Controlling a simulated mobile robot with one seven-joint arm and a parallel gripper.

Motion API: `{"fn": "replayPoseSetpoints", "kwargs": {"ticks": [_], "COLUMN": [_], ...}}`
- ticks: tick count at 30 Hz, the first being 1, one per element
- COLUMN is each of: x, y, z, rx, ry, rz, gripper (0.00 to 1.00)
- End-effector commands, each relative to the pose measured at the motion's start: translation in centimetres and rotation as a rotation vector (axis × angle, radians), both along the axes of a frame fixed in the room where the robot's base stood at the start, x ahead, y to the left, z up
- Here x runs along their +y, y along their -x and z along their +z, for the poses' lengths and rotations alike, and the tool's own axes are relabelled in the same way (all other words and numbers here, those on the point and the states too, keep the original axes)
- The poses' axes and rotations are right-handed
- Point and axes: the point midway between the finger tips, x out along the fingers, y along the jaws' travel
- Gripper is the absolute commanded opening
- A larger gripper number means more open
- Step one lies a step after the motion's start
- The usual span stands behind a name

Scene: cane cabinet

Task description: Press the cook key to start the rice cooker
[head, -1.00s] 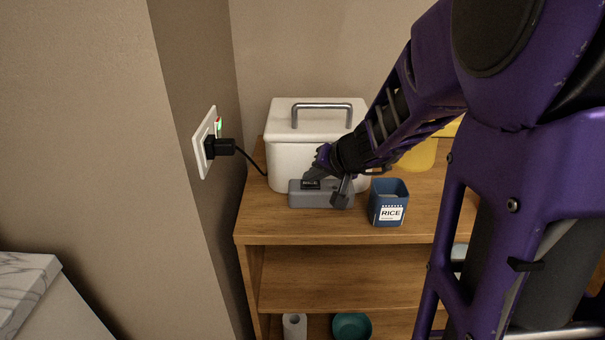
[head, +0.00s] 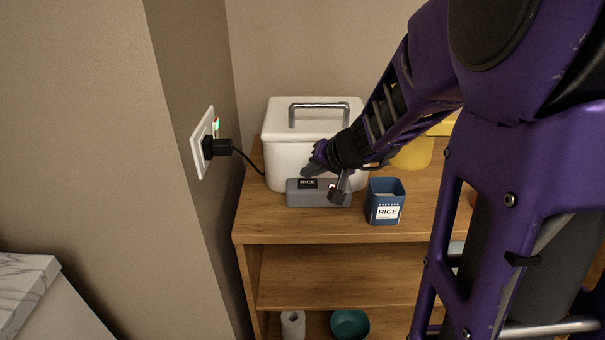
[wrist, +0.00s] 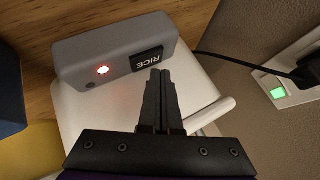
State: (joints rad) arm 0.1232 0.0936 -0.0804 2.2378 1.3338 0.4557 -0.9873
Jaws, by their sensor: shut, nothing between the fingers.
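The white rice cooker (head: 290,160) with a metal handle on its lid stands on the wooden cabinet top. Its grey front panel (head: 300,198) bears a dark key labelled RICE (head: 308,184), which also shows in the wrist view (wrist: 147,59). A red light (wrist: 103,70) glows on the panel. My gripper (wrist: 158,75) is shut and empty. Its fingertips are just beside the RICE key in the wrist view; I cannot tell whether they touch it. In the head view my gripper (head: 318,175) is over the panel and partly covers the cooker.
A blue cup labelled RICE (head: 386,201) stands right of the cooker. A yellow container (head: 412,156) is behind my arm. A black plug (head: 218,147) sits in the wall outlet (head: 200,160) with a green light. The shelf below holds a teal bowl (head: 350,324) and a paper roll (head: 293,324).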

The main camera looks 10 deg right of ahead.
Motion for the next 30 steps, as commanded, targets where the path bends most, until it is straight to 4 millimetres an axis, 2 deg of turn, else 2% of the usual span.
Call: {"fn": "replayPoseSetpoints", "kwargs": {"ticks": [13, 25, 30], "x": [0.0, 0.0, 0.0], "y": [0.0, 0.0, 0.0], "z": [0.7, 4.6, 5.3], "rx": [-0.001, -0.001, 0.0], "ry": [0.0, 0.001, 0.0], "rz": [-0.001, 0.0, 0.0], "gripper": [0.0, 0.0, 0.0]}}
